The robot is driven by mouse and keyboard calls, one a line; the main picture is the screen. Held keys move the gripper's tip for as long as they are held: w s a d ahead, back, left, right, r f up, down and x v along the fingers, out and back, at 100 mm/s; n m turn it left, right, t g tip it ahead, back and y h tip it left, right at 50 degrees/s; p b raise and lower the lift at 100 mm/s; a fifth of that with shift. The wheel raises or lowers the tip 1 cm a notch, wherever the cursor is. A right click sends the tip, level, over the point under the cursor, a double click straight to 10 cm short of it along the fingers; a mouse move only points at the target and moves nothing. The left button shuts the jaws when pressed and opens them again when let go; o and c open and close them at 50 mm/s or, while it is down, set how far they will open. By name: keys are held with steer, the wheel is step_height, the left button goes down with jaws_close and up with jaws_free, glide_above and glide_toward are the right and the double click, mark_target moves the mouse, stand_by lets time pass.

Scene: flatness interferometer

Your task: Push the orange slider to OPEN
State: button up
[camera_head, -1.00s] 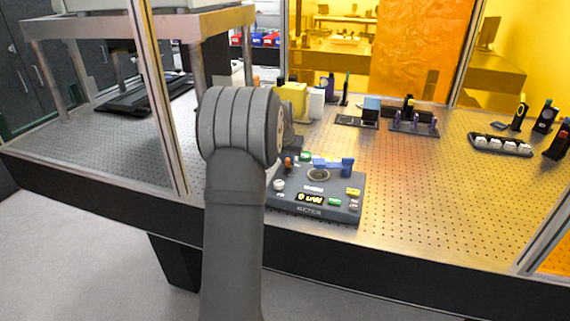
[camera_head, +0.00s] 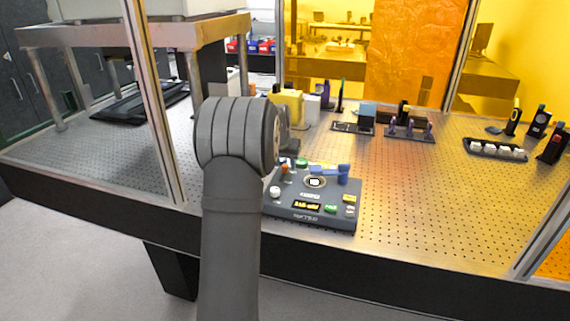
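The orange slider (camera_head: 285,169) shows as a small orange-red piece at the left rear of the dark interferometer box (camera_head: 285,209), just right of my arm. Its OPEN marking is too small to read. The box has a round window (camera_head: 315,182) with a white patch, a blue lever (camera_head: 342,172), a white knob (camera_head: 275,192), a lit yellow display (camera_head: 306,205) and green and yellow buttons. My arm stands in front of the box's left side. My gripper is hidden behind my arm, so its contact with the slider cannot be told.
The box sits near the front edge of a perforated metal table (camera_head: 420,215). A yellow block (camera_head: 289,106), a tray with a blue block (camera_head: 367,113) and a rack of purple-topped pieces (camera_head: 409,131) stand behind. A white-piece tray (camera_head: 495,149) is at right. Frame posts rise left and right.

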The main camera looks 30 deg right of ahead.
steer(key=v, duration=1.6)
steer(key=shift+r, duration=0.2)
steer(key=x, duration=1.7)
steer(key=shift+f, duration=0.25)
steer(key=shift+s, duration=0.1)
steer(key=shift+a+r, duration=0.1)
